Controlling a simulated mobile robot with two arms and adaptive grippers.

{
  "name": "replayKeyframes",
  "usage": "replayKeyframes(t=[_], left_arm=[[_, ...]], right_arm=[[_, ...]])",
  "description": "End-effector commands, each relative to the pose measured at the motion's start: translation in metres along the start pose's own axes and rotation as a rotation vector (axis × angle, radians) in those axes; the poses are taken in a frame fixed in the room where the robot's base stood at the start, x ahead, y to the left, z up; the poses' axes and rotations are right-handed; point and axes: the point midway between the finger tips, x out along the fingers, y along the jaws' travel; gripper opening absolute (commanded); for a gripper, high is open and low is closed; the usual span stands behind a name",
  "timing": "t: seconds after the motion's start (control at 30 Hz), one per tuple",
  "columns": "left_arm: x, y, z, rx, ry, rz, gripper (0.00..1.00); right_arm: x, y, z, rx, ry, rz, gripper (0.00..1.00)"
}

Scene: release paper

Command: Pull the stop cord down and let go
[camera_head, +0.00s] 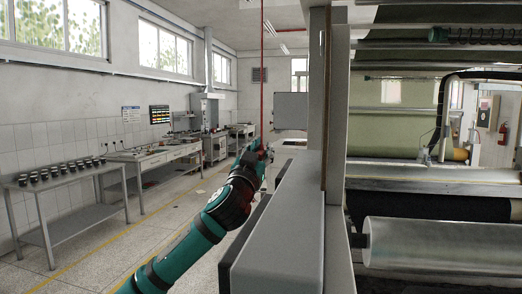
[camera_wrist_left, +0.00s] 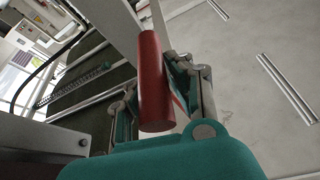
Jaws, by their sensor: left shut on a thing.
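The stop cord (camera_head: 262,75) is a thin red line hanging down from the ceiling in the head view, just left of the machine's grey upright. It runs down to my left gripper (camera_head: 258,150), which is at its lower end beside the machine. In the left wrist view a red cylindrical handle (camera_wrist_left: 155,85) stands between the two fingers of my left gripper (camera_wrist_left: 157,102), and the gripper is shut on it. The handle is mostly hidden in the head view. My right gripper is in neither view.
The grey machine housing (camera_head: 285,225) and upright (camera_head: 338,120) stand close to the right of my left arm. A large metal roller (camera_head: 440,243) is farther right. Metal tables (camera_head: 70,180) line the left wall. The floor between is clear.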

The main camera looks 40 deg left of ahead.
Motion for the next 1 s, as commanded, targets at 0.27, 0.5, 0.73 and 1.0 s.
replayKeyframes(t=[0.27, 0.5, 0.73, 1.0], left_arm=[[-0.002, 0.006, 0.005, -0.004, -0.006, 0.013, 0.00], [-0.002, 0.005, 0.005, -0.003, -0.007, 0.011, 0.47], [-0.001, 0.003, 0.004, -0.002, -0.005, 0.007, 0.48], [-0.019, 0.004, 0.005, 0.001, -0.006, 0.008, 0.48]], right_arm=[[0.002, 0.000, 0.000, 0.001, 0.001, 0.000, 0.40], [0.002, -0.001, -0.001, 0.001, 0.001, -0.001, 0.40], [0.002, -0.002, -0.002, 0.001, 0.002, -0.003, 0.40], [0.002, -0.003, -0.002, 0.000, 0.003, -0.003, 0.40]])
